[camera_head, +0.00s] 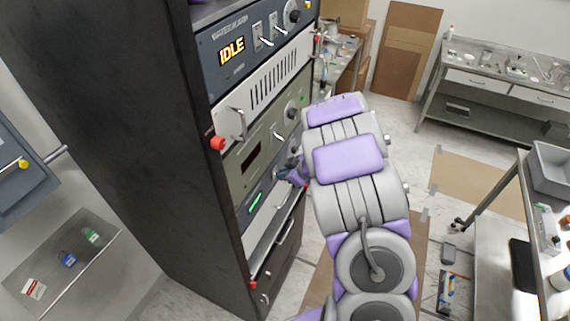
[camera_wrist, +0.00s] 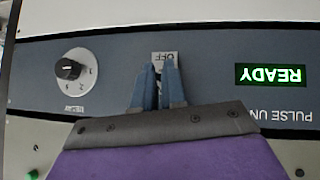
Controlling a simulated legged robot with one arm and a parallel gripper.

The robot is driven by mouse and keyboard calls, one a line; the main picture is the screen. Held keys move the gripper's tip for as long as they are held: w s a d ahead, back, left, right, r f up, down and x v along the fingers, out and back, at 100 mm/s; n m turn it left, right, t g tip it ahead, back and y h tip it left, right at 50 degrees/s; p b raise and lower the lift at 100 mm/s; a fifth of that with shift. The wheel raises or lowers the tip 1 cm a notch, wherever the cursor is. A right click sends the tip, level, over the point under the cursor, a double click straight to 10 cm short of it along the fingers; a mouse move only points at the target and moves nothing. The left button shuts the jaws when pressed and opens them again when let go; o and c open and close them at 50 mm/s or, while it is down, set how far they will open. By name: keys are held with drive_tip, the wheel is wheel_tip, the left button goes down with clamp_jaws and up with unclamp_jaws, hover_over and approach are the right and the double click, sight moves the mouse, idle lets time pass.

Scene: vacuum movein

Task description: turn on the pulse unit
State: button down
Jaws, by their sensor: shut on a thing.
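The pulse unit (camera_wrist: 215,62) is a blue-grey rack panel, upside down in the wrist view. Its green display (camera_wrist: 270,74) reads READY. A black rotary knob (camera_wrist: 68,69) sits at the left of the panel. My gripper (camera_wrist: 160,70) is shut on the unit's switch, which is mostly hidden between the blue fingers. An OFF label (camera_wrist: 164,57) shows just beyond the fingertips. In the head view the unit's green display (camera_head: 256,201) glows low in the rack, and my gripper (camera_head: 290,173) reaches the panel from the right.
The dark rack (camera_head: 140,130) holds other units above, one with an orange IDLE display (camera_head: 231,50). Red knobs (camera_head: 217,143) and handles stick out from its front. A workbench (camera_head: 480,100) stands at the back right and a cart (camera_head: 520,230) at the right. Floor shows between them.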

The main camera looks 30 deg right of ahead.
drive_tip(key=shift+w+r+g+h+p, duration=0.15)
drive_tip(key=shift+r+g+h+p, duration=0.25)
drive_tip(key=shift+p, duration=1.4)
drive_tip(key=c, duration=1.2)
unclamp_jaws()
drive_tip(key=shift+f, duration=0.1)
drive_tip(key=v, duration=1.7)
drive_tip(key=shift+d, duration=0.1)
